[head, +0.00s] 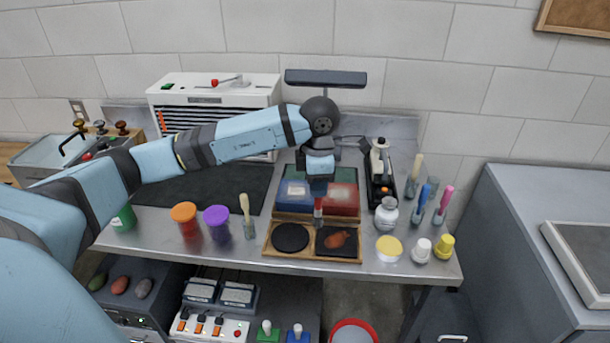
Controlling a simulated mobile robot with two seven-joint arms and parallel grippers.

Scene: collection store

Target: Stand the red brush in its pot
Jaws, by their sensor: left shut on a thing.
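My left gripper (318,182) is shut on the red brush (318,205), which hangs roughly upright below the fingers. My right gripper is not in view.
A wooden tray (267,250) with an orange-brown piece lies under the gripper. A white jar (386,215), a black stand (381,180) and yellow and white lidded containers crowd the right.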

